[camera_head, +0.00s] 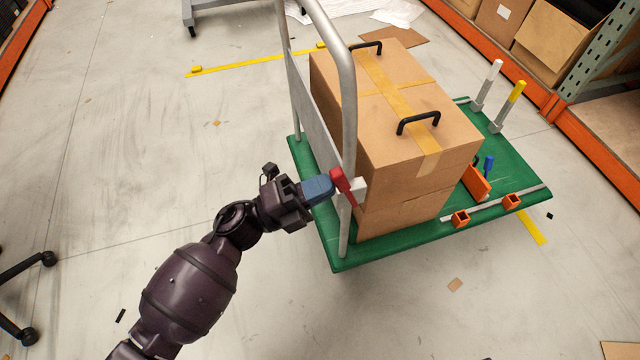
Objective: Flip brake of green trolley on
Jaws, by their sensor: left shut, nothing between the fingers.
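The green trolley (375,250) stands on the floor right of centre, with a grey metal push handle (347,90) at its left end. A red brake lever (343,186) with a white block (358,188) is on the handle's near upright. My left gripper (325,187) reaches in from the left, its blue fingers shut. The fingertips are right beside the red lever; I cannot tell if they touch it. No object shows between them. My right gripper is not in view.
Cardboard boxes (400,120) with black handles sit on the trolley. Orange brackets (461,218) and white and yellow posts (515,95) are at its right end. Shelving with an orange beam (590,150) stands at right. The near floor is mostly clear.

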